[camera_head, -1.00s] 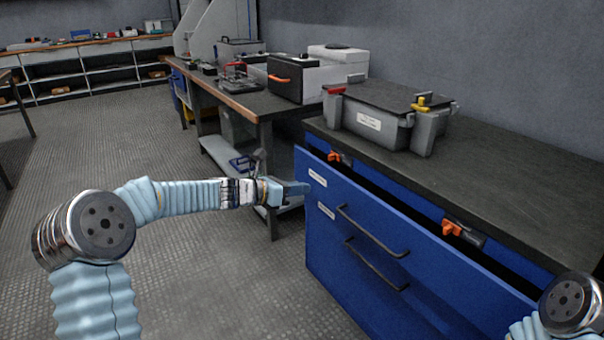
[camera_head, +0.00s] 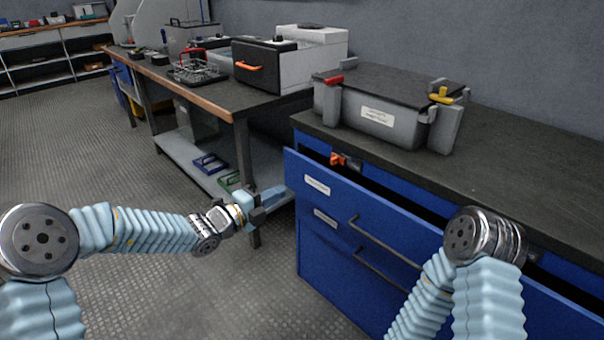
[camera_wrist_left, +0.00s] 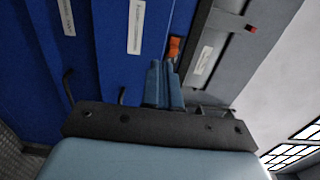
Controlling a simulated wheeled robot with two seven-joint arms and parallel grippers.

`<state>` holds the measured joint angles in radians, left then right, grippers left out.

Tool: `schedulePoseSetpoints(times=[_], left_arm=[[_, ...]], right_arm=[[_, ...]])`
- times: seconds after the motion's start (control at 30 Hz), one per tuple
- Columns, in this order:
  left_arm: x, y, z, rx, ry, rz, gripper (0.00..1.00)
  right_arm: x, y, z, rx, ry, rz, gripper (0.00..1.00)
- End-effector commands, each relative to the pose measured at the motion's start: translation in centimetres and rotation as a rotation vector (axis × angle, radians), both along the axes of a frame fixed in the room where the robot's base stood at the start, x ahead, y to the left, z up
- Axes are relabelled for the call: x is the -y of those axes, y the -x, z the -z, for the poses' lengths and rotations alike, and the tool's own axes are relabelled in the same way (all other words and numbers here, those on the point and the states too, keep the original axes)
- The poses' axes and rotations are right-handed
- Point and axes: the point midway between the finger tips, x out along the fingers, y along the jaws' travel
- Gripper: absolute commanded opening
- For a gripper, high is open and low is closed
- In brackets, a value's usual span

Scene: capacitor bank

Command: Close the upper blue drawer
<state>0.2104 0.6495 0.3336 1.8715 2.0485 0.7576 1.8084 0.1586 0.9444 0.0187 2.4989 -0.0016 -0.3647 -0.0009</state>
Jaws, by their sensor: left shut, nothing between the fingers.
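The upper blue drawer (camera_head: 345,207) is pulled partly out of the cabinet, with a dark gap behind its front. Its front has a white label and a black handle (camera_head: 383,240). My left gripper (camera_head: 274,194) is shut and empty, just left of the drawer front's left end; I cannot tell whether it touches. In the left wrist view the shut fingers (camera_wrist_left: 165,84) point toward the drawer front (camera_wrist_left: 112,50) and the orange object (camera_wrist_left: 175,48). My right arm covers part of the drawer front at the right; its gripper is outside the view.
An orange object (camera_head: 340,159) shows in the drawer's gap. A lower drawer (camera_head: 325,245) looks shut. A grey case (camera_head: 375,115) stands on the dark cabinet top (camera_head: 520,165). A workbench (camera_head: 222,108) with equipment stands behind at left. Floor (camera_head: 130,165) at left is clear.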

Motion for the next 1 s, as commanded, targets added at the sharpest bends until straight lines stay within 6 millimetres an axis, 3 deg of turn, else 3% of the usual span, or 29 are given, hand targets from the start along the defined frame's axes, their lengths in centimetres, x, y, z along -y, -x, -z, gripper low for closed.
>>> schedulePoseSetpoints(times=[0.5,0.7,1.0], left_arm=[[7.8,-6.6,-0.1,0.003,-0.003,0.002,0.0],[9.1,-7.7,0.0,0.003,-0.003,0.001,0.0],[9.2,-7.9,0.0,0.002,-0.003,0.0,0.0]], right_arm=[[-0.2,0.1,-0.7,-0.001,-0.003,-0.004,0.23],[-0.3,0.1,-0.8,-0.002,-0.004,-0.005,0.23],[-0.3,0.1,-0.8,-0.001,-0.004,-0.006,0.23]])
